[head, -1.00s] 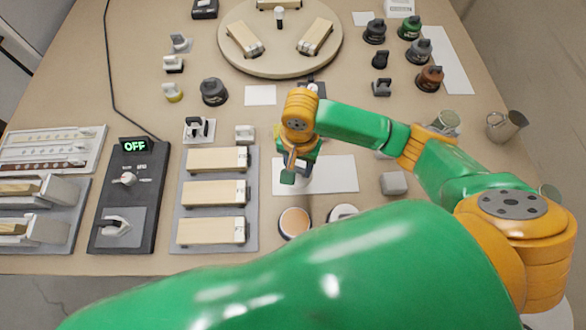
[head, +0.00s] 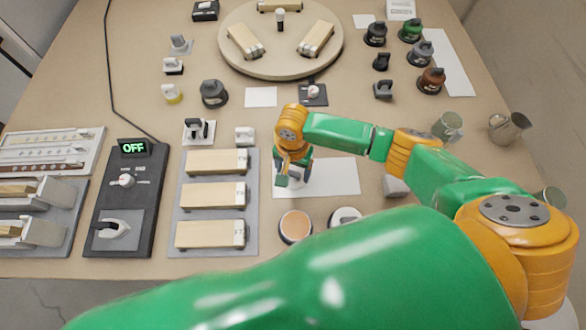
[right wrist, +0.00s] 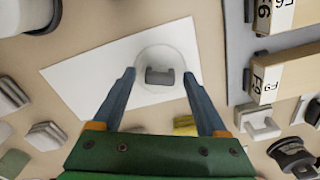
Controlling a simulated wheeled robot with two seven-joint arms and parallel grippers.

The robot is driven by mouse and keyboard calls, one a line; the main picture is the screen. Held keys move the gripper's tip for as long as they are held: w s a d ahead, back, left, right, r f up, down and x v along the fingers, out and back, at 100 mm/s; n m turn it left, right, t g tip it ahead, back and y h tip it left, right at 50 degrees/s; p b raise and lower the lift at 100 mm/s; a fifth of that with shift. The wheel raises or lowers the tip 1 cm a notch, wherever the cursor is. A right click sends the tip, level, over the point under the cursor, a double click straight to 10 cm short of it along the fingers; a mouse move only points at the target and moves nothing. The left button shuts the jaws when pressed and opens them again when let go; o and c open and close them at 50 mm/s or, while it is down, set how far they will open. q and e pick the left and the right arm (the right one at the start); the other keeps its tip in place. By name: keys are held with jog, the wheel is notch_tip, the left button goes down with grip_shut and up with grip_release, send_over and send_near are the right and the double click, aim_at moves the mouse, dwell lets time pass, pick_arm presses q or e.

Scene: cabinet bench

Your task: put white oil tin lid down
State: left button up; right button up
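The white oil tin lid (right wrist: 148,57), a round whitish disc with a grey knob on top, shows in the right wrist view. It appears to lie on the white sheet (right wrist: 95,75). In the head view my arm and gripper mostly hide it, and the sheet (head: 335,177) extends to its right. My right gripper (right wrist: 160,74) is open, its two fingers spread on either side of the lid's knob with clear gaps to the knob. In the head view the right gripper (head: 292,182) points down over the sheet's left part. My left gripper is not in view.
A grey rack (head: 214,213) with wooden blocks stands left of the sheet. A round orange-topped tin (head: 295,226) and a whitish round piece (head: 345,216) are in front. A black control box (head: 127,205) is further left. Several dark knobbed lids stand at the back right.

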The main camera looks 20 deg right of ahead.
aim_at(293, 173)
notch_tip(293, 173, up, 12)
jog(key=p, duration=0.1)
jog(key=shift+r+p, duration=0.2)
jog(key=shift+p, duration=0.15)
